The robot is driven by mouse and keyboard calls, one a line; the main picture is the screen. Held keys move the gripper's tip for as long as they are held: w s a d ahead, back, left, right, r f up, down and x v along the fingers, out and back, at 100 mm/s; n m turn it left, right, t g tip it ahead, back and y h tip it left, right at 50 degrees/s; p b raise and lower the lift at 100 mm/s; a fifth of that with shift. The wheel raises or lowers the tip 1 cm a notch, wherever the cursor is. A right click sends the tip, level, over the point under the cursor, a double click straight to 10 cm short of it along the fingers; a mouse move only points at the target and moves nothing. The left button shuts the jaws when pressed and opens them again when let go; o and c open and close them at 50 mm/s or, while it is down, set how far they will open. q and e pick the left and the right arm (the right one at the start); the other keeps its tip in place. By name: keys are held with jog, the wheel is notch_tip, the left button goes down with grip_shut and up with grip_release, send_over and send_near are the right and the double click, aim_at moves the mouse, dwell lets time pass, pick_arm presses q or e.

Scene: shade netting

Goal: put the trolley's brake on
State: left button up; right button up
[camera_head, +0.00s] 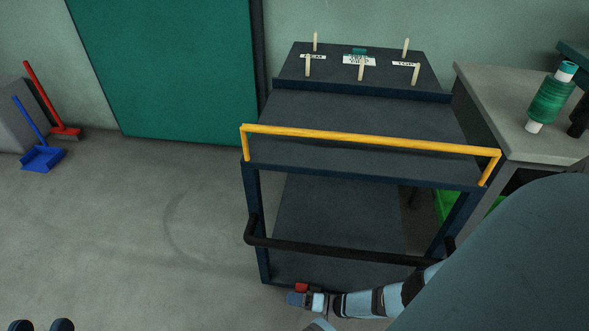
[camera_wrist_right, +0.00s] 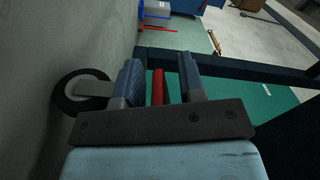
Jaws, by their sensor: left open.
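The trolley (camera_head: 360,115) is a dark blue frame with grey decks and a yellow handle (camera_head: 370,138). Its red brake lever (camera_head: 301,287) shows low at the near left corner; it also shows in the right wrist view (camera_wrist_right: 158,87). My right gripper (camera_head: 298,299) is at that corner. In the right wrist view, its two fingers (camera_wrist_right: 160,82) stand apart with the red lever between them and gaps on both sides. A trolley wheel (camera_wrist_right: 80,91) is left of the fingers. My left gripper (camera_head: 48,325) is open and empty at the bottom left, only its fingertips in view.
A black bar (camera_head: 340,251) crosses the trolley's near side above my right gripper. A grey bench (camera_head: 520,95) with a green spool (camera_head: 550,98) is close on the right.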

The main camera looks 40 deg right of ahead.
jog(key=shift+s, duration=0.15)
jog(key=v, duration=1.3)
jog(key=shift+s+d+p, duration=0.2)
jog(key=shift+d+p, duration=0.05)
jog(key=shift+p, duration=0.1)
